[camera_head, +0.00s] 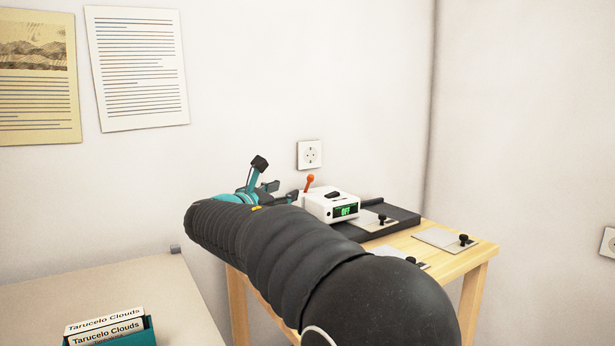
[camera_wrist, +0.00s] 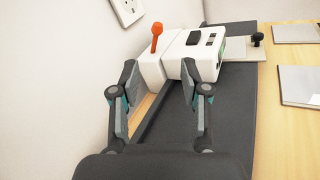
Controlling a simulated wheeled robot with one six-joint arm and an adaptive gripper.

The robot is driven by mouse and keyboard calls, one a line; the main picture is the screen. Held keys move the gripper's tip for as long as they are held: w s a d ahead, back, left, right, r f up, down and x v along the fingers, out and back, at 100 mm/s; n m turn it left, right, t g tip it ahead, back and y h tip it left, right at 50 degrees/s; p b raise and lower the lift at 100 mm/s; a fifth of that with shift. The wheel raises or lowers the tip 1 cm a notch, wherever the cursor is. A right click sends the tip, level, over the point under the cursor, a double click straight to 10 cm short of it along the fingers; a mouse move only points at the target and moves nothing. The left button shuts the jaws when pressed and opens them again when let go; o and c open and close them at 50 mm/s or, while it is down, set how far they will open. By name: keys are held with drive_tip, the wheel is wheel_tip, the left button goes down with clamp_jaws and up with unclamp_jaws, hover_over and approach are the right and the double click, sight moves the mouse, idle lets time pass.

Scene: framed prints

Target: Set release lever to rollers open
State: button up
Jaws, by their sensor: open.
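A white machine (camera_head: 331,204) with a green display reading OFF sits on a dark base on the wooden table. A lever with an orange knob (camera_head: 310,181) stands up at its left end. In the wrist view the orange lever (camera_wrist: 156,38) rises from the near end of the white machine (camera_wrist: 190,58), ahead of my fingers and roughly between them. My gripper (camera_wrist: 160,82) is open and empty, with its fingertips short of the lever and apart from it. In the head view my gripper (camera_head: 277,184) is left of the machine, partly hidden by my arm.
Flat plates with black knobs lie on the wooden table (camera_head: 464,262). A wall with a socket (camera_head: 310,154) stands close behind the machine. A pale surface at the lower left holds a teal box of cards (camera_head: 108,331). Prints hang on the wall.

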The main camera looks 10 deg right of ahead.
sight(308, 180)
drive_tip(key=p+x, duration=0.1)
drive_tip(key=x, duration=1.3)
drive_tip(key=shift+w, duration=0.35)
drive_tip(key=shift+c, duration=0.3)
clamp_jaws()
